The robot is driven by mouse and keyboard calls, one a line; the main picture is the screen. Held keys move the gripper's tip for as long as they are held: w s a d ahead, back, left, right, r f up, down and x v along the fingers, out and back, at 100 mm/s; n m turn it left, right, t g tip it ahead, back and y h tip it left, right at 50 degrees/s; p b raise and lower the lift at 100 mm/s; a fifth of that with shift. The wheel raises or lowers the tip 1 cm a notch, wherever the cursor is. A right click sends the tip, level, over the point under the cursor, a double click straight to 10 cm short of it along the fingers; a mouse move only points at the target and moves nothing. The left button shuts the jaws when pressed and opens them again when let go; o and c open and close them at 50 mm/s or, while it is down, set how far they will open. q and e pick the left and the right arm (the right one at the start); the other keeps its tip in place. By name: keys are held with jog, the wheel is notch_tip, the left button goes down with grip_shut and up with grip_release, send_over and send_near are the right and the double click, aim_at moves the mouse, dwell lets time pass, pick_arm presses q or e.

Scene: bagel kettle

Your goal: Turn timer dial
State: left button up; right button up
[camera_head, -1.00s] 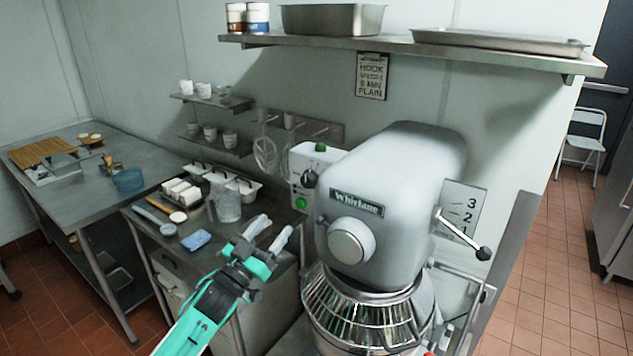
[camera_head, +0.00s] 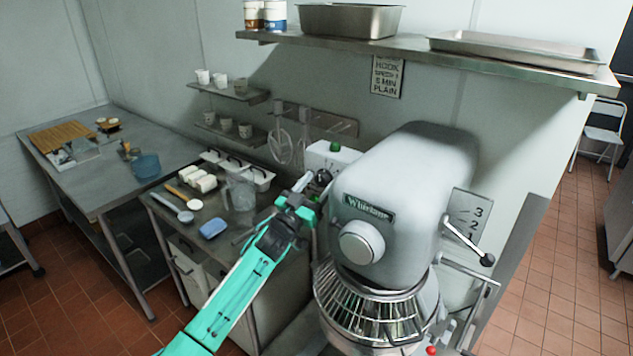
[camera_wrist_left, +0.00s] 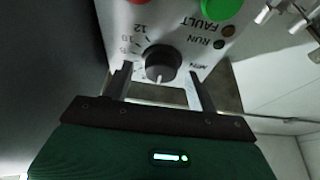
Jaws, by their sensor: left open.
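The timer dial (camera_wrist_left: 163,62) is a round black knob with a white pointer line, on a pale control panel (camera_wrist_left: 185,22) with printed numbers in the left wrist view. My left gripper (camera_wrist_left: 161,84) is open and empty, its two dark fingers on either side of the dial's lower part. I cannot tell whether they touch it. In the head view my left gripper (camera_head: 309,182) is at the front of the white control box (camera_head: 328,154), left of the mixer, and partly hides the dial. My right gripper is not in view.
The grey Whirlane mixer (camera_head: 405,180) stands close to the right of the gripper. A green button (camera_wrist_left: 220,8) and a red one (camera_wrist_left: 137,2) sit beyond the dial. A blue sponge (camera_head: 213,228) and a clear jug (camera_head: 240,192) are on the counter to the left.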

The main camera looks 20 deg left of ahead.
pick_arm(q)
jog(key=c, duration=1)
